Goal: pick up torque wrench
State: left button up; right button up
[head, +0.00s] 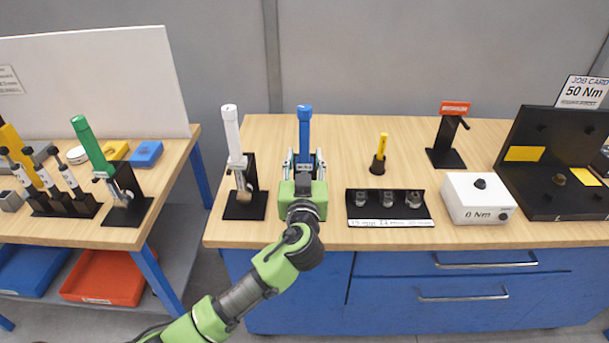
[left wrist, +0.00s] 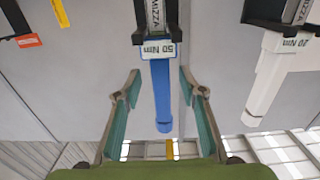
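A torque wrench with a blue handle (head: 305,125) stands upright on the right-hand bench. My left gripper (head: 304,160) is at this wrench, with a finger on each side. In the left wrist view the blue handle (left wrist: 161,95) lies between the open fingers of the gripper (left wrist: 160,82), with a visible gap on both sides. The wrench's lower part is hidden behind my gripper in the head view. A white-handled wrench (head: 232,130) stands in a black holder just to the left. My right gripper is out of view.
A green-handled wrench (head: 90,140) stands on the left table. Right of my gripper are a socket tray (head: 360,216), a yellow-handled tool (head: 382,145), an orange-topped stand (head: 447,150), a white tester box (head: 475,205) and a job card (head: 583,92) reading 50 Nm.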

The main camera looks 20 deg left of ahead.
aim_at(304, 154)
pick_arm(q)
jog(key=p+x, duration=0.1)
jog(key=x, duration=0.2)
jog(key=shift+w+a+f, duration=0.1)
jog(key=shift+w, duration=0.05)
grip_shut()
jog(key=shift+w, duration=0.1)
